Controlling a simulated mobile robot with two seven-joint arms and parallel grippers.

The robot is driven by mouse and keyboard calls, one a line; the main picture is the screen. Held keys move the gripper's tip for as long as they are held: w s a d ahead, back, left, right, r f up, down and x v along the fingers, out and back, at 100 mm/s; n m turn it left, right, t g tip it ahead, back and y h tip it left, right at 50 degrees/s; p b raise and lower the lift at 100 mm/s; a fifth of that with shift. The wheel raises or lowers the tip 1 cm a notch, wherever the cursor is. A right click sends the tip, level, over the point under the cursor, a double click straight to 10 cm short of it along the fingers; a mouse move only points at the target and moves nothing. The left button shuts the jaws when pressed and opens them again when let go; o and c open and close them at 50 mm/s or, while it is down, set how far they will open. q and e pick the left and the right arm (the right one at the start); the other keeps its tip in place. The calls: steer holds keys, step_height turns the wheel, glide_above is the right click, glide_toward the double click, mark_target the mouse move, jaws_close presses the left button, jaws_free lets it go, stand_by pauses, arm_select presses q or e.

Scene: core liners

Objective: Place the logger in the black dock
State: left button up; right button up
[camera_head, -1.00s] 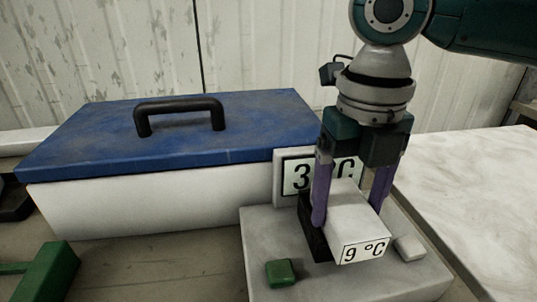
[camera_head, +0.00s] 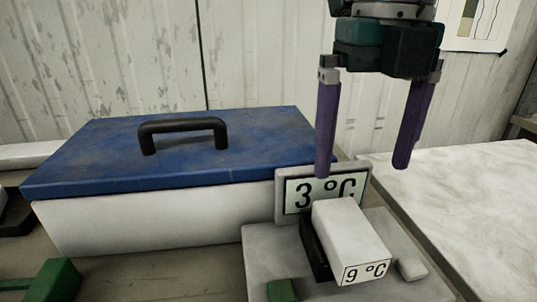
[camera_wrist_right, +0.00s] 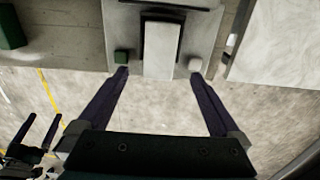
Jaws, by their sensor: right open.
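The logger (camera_head: 349,237) is a white box with a "9 °C" label on its near end. It rests at the black dock (camera_head: 313,246), whose dark side shows along the logger's left edge. How fully it is seated I cannot tell. In the right wrist view the logger (camera_wrist_right: 160,48) lies ahead, with black dock edges around it. My right gripper (camera_head: 362,168) is open and empty, its purple fingers above and apart from the logger. In the right wrist view dark prongs at lower left may be my left gripper (camera_wrist_right: 38,132); its state is unclear.
A grey base (camera_head: 270,250) carries the dock, a "3 °C" sign (camera_head: 322,194), a green block (camera_head: 282,290) and a pale block (camera_head: 412,268). A blue-lidded white cooler (camera_head: 140,225) stands left. Another green object (camera_head: 52,282) lies front left. A pale surface (camera_head: 465,190) extends right.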

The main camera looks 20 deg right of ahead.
steer(key=s+a+f+m+t+y, duration=0.25)
steer(key=s+a+f+m, duration=0.35)
steer(key=a+f+m, duration=0.6)
steer(key=s+d+f+m+t+h, duration=0.1)
steer(key=s+d+m, duration=0.8)
steer(key=m, duration=1)
steer(key=shift+s+f+m+h, duration=0.3)
steer(key=shift+s+h, duration=0.2)
steer(key=shift+h, duration=0.15)
steer(key=shift+a, duration=0.1)
